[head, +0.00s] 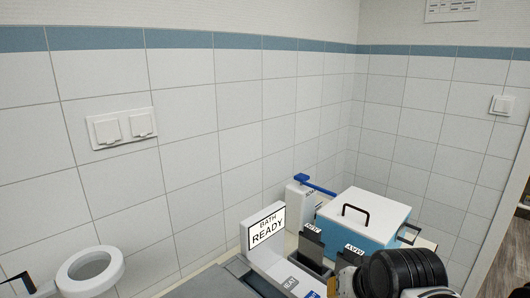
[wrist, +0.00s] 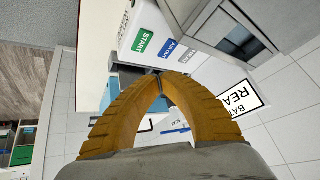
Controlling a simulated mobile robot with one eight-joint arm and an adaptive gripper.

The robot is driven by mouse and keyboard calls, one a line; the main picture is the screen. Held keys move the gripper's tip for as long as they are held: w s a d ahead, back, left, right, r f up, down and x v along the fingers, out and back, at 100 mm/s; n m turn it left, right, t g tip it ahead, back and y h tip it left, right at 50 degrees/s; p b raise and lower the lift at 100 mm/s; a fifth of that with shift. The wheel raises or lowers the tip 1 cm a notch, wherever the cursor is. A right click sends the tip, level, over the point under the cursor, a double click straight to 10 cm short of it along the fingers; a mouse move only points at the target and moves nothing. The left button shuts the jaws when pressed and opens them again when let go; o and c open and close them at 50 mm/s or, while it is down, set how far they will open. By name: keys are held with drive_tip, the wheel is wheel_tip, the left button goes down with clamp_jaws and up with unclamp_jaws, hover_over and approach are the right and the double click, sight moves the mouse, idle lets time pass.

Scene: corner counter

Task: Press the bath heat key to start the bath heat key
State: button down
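The bath unit has an upright sign (head: 266,230) reading "BATH READY"; part of it shows at the right of the wrist view (wrist: 238,98). On its low white front in the head view is a label (head: 291,283) that seems to read "HEAT", partly cut off. Contact with a key cannot be told.
A blue and white box (head: 362,218) with a black lid handle stands right of the sign. A white dispenser (head: 299,197) with a blue lever stands behind. Dark labelled holders (head: 312,243) sit between sign and box. A white round bowl (head: 90,270) is at left.

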drive_tip(key=s+d+f+n+b, duration=0.1)
drive_tip(key=s+d, duration=0.2)
drive_tip(key=s, duration=0.5)
drive_tip(key=shift+f+h, duration=0.4)
drive_tip(key=w+a+n+y+p, duration=0.2)
drive_tip(key=w+a+n+y, duration=0.1)
drive_tip(key=w, duration=0.6)
drive_tip(key=w+a+n+y+p, duration=0.2)
drive_tip(key=w+n, duration=0.4)
drive_tip(key=w, duration=0.4)
drive_tip(key=shift+a+g+y+p, duration=0.4)
drive_tip(key=shift+a+y, duration=0.3)
drive_tip(key=shift+a, duration=0.1)
